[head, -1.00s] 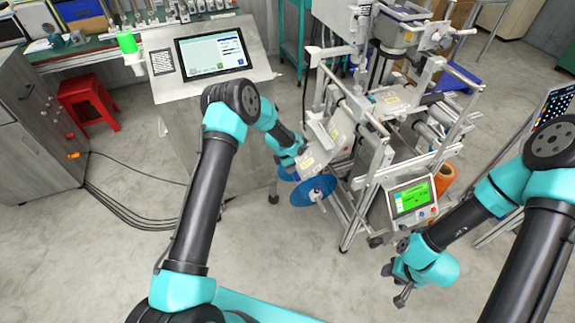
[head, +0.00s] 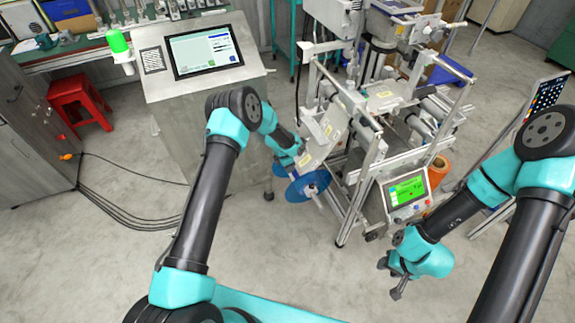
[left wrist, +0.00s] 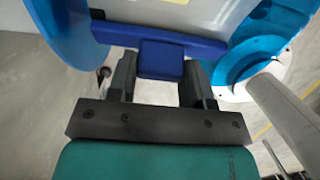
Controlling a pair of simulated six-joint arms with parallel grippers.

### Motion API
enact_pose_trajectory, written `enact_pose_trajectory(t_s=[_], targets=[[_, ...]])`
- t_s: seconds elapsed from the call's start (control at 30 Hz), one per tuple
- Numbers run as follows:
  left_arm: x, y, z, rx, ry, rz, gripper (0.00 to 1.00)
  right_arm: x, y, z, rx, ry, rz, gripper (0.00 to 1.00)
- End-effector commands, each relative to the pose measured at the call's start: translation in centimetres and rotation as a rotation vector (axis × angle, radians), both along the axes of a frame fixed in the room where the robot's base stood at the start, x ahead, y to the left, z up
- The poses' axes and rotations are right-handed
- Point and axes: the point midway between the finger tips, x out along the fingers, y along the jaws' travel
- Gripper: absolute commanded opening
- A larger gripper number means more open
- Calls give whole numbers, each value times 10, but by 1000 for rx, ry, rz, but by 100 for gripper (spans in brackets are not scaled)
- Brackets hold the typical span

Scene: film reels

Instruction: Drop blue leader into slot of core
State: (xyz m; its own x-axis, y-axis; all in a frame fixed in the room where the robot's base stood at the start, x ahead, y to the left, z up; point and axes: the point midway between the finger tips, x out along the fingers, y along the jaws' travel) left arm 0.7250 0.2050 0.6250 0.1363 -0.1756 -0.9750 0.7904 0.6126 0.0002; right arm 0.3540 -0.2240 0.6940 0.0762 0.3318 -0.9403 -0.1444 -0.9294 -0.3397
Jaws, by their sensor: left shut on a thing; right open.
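In the left wrist view, my left gripper (left wrist: 158,76) is shut on the tab of a blue bar, which appears to be the blue leader (left wrist: 160,58). A pale sheet (left wrist: 175,15) shows directly beyond the bar. A blue disc (left wrist: 62,30) is at the upper left, and a blue ring with white parts (left wrist: 245,55) is at the right. In the head view, the blue reel (head: 309,186) sits at the machine's lower left, just below my left wrist. The core's slot cannot be made out, and the left fingers are hidden there. My right gripper (head: 391,277) is open and empty, low over the floor.
The metal-framed machine (head: 365,110) stands right of my left arm, with a green-lit panel (head: 406,191) at its front. A console with a screen (head: 208,52) stands behind. A red stool (head: 80,103) and cables lie left. Floor at front is clear.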

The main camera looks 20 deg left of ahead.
Motion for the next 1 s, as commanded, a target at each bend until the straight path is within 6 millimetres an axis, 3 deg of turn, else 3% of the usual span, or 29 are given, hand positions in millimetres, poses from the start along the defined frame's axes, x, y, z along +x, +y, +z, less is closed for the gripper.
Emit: enact_pose_trajectory(t_s=[1.0], targets=[[13,-17,-30,-1,1,0,18,0,0,0,0,0,0,43]])
